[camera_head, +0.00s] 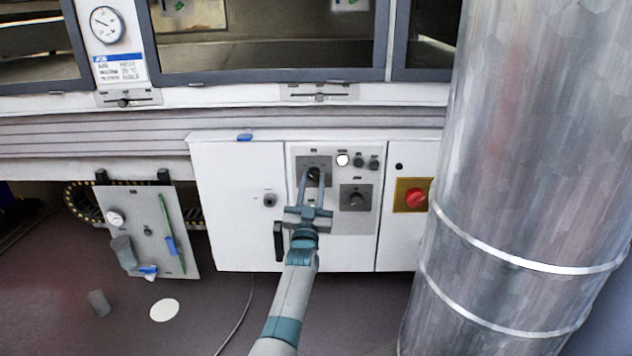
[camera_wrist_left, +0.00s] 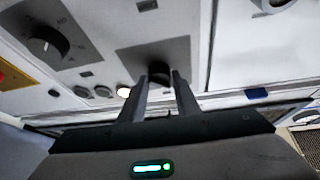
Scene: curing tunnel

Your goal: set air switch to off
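A dark rotary knob (camera_head: 313,173) on a grey plate sits in the upper part of the white control panel. A second, larger knob (camera_head: 356,199) sits lower right on its own grey plate. Labels are too small to read, so I cannot tell which is the air switch. My left gripper (camera_head: 313,178) reaches up to the upper knob, one finger on each side. In the left wrist view the upper knob (camera_wrist_left: 158,72) shows between the fingertips, partly hidden by them; I cannot tell whether they press on it. My right gripper is not in view.
Small round buttons and a lit white lamp (camera_head: 342,160) are right of the upper knob. A red rotary switch (camera_head: 416,198) on a yellow plate is farther right. A large metal duct (camera_head: 530,150) stands at the right. A gauge board (camera_head: 150,230) hangs at the left.

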